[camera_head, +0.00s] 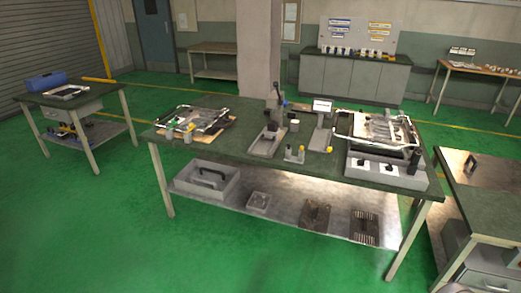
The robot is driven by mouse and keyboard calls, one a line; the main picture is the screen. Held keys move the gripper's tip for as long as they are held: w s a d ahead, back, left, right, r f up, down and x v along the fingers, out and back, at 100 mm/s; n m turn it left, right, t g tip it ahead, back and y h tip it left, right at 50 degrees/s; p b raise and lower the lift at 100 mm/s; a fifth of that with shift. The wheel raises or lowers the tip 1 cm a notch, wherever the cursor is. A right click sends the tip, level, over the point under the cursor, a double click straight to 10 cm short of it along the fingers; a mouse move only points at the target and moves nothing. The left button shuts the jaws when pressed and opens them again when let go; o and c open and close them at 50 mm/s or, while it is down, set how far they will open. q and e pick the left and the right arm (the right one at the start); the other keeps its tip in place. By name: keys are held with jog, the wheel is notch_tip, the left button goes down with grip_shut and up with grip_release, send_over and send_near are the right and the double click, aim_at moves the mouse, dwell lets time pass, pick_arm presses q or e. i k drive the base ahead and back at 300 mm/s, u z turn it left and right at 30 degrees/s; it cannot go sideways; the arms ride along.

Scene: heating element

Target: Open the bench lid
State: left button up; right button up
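The right bench (500,205) is cut off by the right edge. Its top has a dark green part and a brownish metal panel with a dark upright handle (471,163). The panel looks flat and shut; I cannot tell whether it is the bench lid. On the middle workbench (235,152), a grey fixture box (385,170) with several knobs carries a tubular metal frame (378,128) that lies low over it. Whether this frame is a lid is unclear. Neither of my grippers is in view.
The middle workbench also holds a left fixture (197,120) and small stands. Its lower shelf (285,192) carries a grey tray (207,182) and metal plates. A side table (75,95) stands left. The green floor (90,225) in front is clear.

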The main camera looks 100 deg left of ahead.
aim_at(381, 134)
jog(key=u, duration=2.55)
jog(key=i, duration=0.8)
jog(key=u, duration=0.45)
